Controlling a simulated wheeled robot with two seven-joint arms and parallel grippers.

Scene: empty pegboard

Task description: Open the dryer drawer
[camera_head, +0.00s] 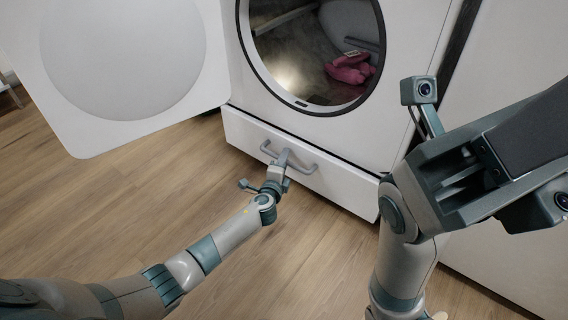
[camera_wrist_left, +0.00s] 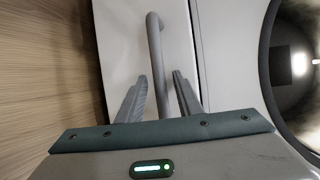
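The white dryer drawer (camera_head: 343,186) lies below the round dryer opening, with its front close to the dryer body; it looks shut. Its grey bar handle (camera_head: 301,167) runs across the front. My left gripper (camera_head: 282,157) is at the middle of the handle. In the left wrist view, the two fingers of the left gripper (camera_wrist_left: 158,98) stand apart on either side of the handle bar (camera_wrist_left: 154,55), with gaps visible between bar and fingers. My right arm fills the right of the head view; its fingers cannot be made out clearly.
Pink cloth (camera_head: 350,68) lies inside the drum. The floor before the drawer is clear apart from my arms. A white panel (camera_head: 515,60) stands at the right.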

